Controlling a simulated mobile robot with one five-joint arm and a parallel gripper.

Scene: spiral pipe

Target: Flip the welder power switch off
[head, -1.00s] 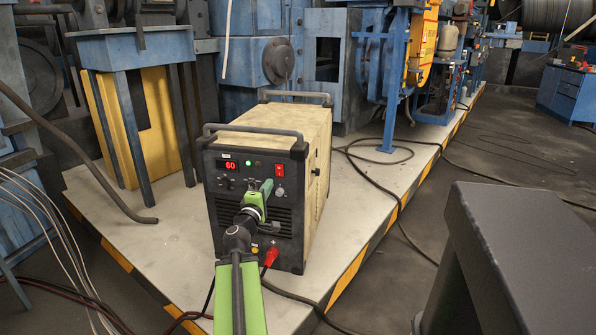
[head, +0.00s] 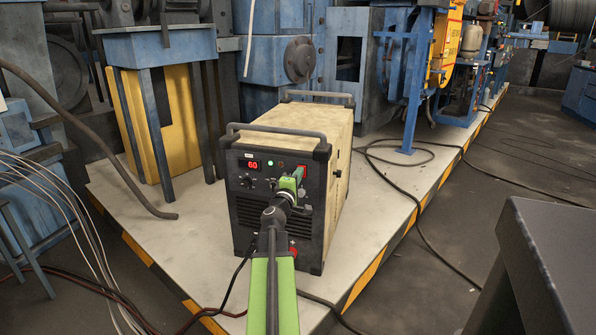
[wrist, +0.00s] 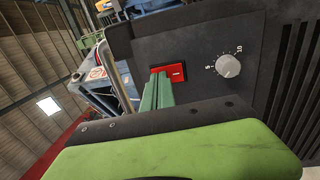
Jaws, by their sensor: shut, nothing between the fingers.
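The welder (head: 262,205) is a boxy unit with a dark front panel and beige sides, standing on a pale platform. Its red display (head: 253,164) reads 60 and a green light beside it is lit. The red power switch (head: 304,169) is at the panel's upper right, partly hidden by my gripper (head: 298,174). In the wrist view the red switch (wrist: 177,71) shows a small pale mark at its right end. My green fingers (wrist: 159,78) are shut and empty, their tips at its left part. I cannot tell whether they touch it.
A white knob (wrist: 228,66) with a printed scale sits beside the switch. Cables run over the platform and floor. A blue stand (head: 160,45) is at left, and a dark block (head: 545,265) is at front right.

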